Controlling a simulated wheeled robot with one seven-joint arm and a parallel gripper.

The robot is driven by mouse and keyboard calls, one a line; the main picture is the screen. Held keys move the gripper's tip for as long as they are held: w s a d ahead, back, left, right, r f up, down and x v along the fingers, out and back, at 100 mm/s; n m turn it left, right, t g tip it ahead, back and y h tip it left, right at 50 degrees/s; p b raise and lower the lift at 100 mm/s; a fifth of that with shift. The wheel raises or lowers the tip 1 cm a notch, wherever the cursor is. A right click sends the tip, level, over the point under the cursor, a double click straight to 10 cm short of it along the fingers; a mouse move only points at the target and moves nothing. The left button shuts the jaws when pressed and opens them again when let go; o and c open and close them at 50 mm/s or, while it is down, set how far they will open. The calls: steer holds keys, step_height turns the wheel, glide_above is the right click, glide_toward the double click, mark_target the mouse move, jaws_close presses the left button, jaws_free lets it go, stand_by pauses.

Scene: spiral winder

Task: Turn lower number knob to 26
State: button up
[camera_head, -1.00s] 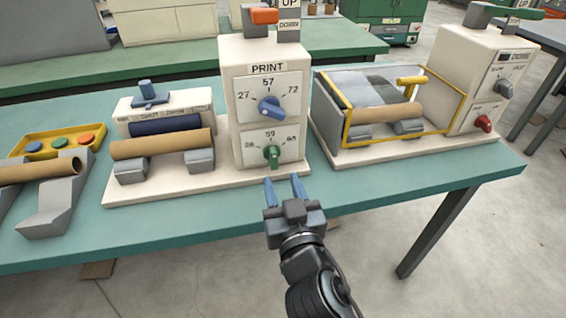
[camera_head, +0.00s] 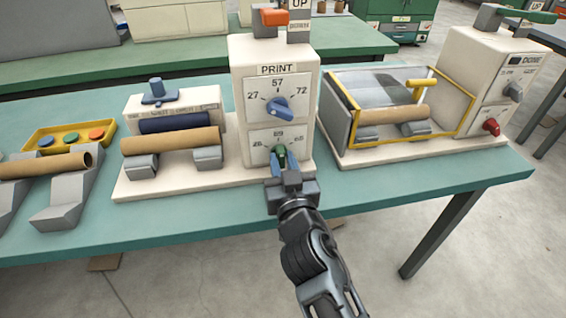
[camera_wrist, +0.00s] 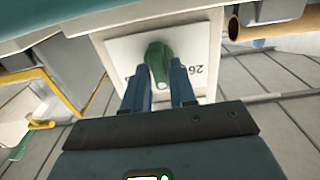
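The lower number knob (camera_head: 280,152) is green and sits on the lower plate of the white PRINT machine (camera_head: 243,95). Its plate carries 26 at the left, a number at the top that is hard to read, and one at the right. My gripper (camera_head: 281,163) has its two blue fingers on either side of this knob. In the wrist view the green knob (camera_wrist: 157,60) stands between the spread fingertips (camera_wrist: 158,78), with no clear grip on it. Part of the number 26 (camera_wrist: 199,71) shows beside the right finger. The knob's pointing direction is hidden.
A blue upper knob (camera_head: 279,108) sits just above, on the dial marked 27, 57 and 72. A brown roll (camera_head: 170,139) lies left of the machine. A yellow-framed guard (camera_head: 352,115) stands to the right. The green table's front edge (camera_head: 400,183) is clear.

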jaws_close()
steer(key=shift+n, duration=0.4)
steer(key=n, duration=0.5)
steer(key=shift+a, duration=0.15)
steer(key=n, duration=0.6)
steer(key=shift+a+f, duration=0.1)
steer(key=shift+f, duration=0.05)
stand_by(0.3)
steer(key=shift+o, duration=1.8)
jaws_free()
